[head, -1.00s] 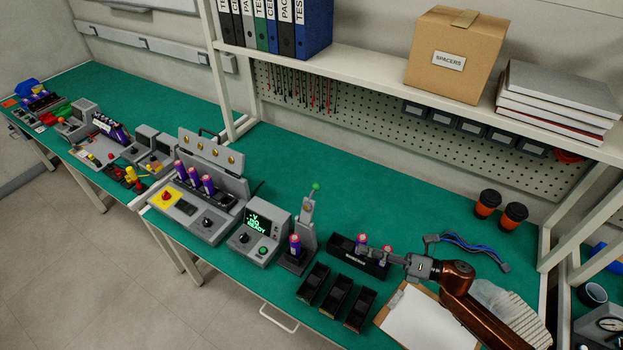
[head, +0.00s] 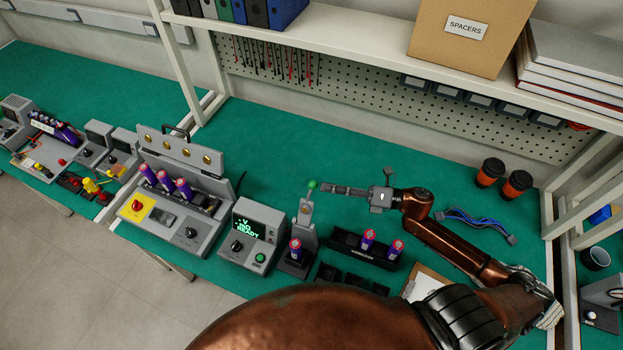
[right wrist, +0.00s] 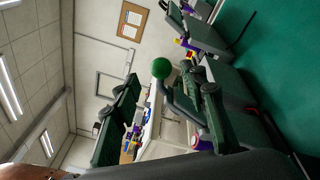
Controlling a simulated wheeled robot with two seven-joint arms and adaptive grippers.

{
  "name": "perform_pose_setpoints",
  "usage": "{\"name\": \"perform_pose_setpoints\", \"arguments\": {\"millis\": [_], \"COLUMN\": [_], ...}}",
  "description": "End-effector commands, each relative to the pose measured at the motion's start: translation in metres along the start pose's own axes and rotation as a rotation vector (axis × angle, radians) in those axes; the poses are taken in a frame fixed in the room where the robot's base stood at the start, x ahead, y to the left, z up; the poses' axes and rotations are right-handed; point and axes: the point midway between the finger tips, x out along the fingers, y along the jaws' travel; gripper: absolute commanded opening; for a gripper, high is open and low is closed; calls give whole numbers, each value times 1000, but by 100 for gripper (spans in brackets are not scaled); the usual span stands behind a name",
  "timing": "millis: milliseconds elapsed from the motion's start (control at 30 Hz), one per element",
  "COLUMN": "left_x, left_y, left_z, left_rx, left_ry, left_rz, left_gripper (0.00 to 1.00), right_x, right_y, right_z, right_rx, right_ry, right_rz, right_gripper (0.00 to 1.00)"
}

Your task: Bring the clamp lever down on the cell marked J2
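The clamp (head: 306,216) is a grey upright stand with its lever raised and a green ball knob (head: 312,184) on top. A purple cell with a red top (head: 296,250) stands upright at the foot of the clamp. I cannot read a J2 mark on it. My right gripper (head: 324,188) points left, its fingertips just right of the knob, touching or nearly so. The green knob also shows close up in the right wrist view (right wrist: 161,68). My left gripper is out of view.
A grey meter (head: 252,235) with a lit READY screen stands left of the clamp. A black tray (head: 345,243) with two upright cells stands to its right. Further left is a grey fixture (head: 190,232) with several cells. Bench behind the clamp is clear.

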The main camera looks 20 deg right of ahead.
Motion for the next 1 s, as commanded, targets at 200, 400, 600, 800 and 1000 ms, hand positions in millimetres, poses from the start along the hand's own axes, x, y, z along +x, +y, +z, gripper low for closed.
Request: {"name": "perform_pose_setpoints", "arguments": {"millis": [200,400,600,800,1000], "left_x": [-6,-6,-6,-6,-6], "left_y": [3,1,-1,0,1], "left_z": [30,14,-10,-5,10], "left_rx": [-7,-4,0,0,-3], "left_ry": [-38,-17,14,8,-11], "left_rz": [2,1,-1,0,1], "left_gripper": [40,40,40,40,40], "right_x": [35,50,52,52,52], "right_y": [2,1,0,0,0], "right_z": [2,1,1,1,1], "right_rx": [-1,0,0,0,0], "right_ry": [-1,-3,-3,-3,-3], "right_rz": [3,0,-1,-1,-1], "right_gripper": [40,40,40,33,19]}}
